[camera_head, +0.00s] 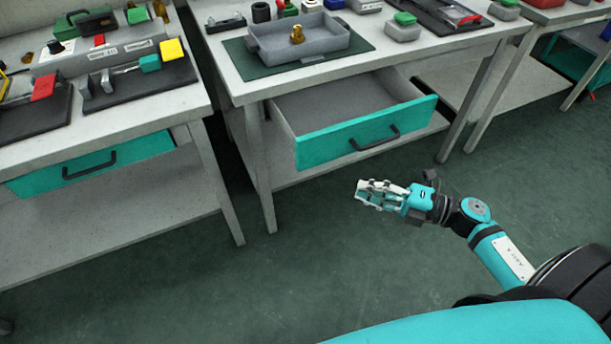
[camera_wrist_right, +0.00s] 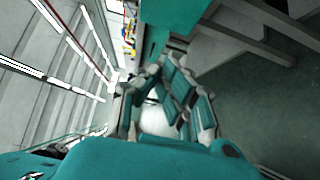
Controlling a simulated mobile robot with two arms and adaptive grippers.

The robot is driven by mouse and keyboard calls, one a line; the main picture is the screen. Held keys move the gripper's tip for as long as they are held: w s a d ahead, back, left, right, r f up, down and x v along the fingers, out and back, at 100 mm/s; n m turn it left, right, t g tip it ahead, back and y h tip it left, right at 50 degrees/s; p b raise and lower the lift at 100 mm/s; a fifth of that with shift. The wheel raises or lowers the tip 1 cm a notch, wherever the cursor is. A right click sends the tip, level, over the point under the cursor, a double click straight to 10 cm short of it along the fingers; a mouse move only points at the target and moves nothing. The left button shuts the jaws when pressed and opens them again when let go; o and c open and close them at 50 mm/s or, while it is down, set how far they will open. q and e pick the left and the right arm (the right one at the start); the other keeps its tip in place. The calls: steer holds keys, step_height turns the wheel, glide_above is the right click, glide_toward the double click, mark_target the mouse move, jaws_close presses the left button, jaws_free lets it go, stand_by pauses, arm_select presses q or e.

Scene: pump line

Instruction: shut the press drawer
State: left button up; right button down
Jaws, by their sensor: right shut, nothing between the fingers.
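The press drawer (camera_head: 366,134) with a teal front and a dark bar handle (camera_head: 375,139) stands pulled out under the middle table in the head view. Its grey inside looks empty. My right gripper (camera_head: 362,190) is shut and empty, in front of the drawer and below its front panel, apart from it. In the right wrist view the gripper fingers (camera_wrist_right: 165,110) fill the middle, with a teal panel (camera_wrist_right: 153,32) beyond them. My left gripper is not in view.
The middle table (camera_head: 232,88) carries a grey tray (camera_head: 268,48) on a green mat, with a brass part in it. The left table (camera_head: 150,112) has a shut teal drawer (camera_head: 95,166). Table legs flank the open drawer. The floor (camera_head: 270,275) in front is clear.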

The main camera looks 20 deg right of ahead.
steer(key=w+a, duration=0.2)
steer(key=w, duration=0.1)
steer(key=w+a, duration=0.2)
steer(key=w, duration=0.1)
steer(key=w+a, duration=0.3)
steer(key=w, duration=0.1)
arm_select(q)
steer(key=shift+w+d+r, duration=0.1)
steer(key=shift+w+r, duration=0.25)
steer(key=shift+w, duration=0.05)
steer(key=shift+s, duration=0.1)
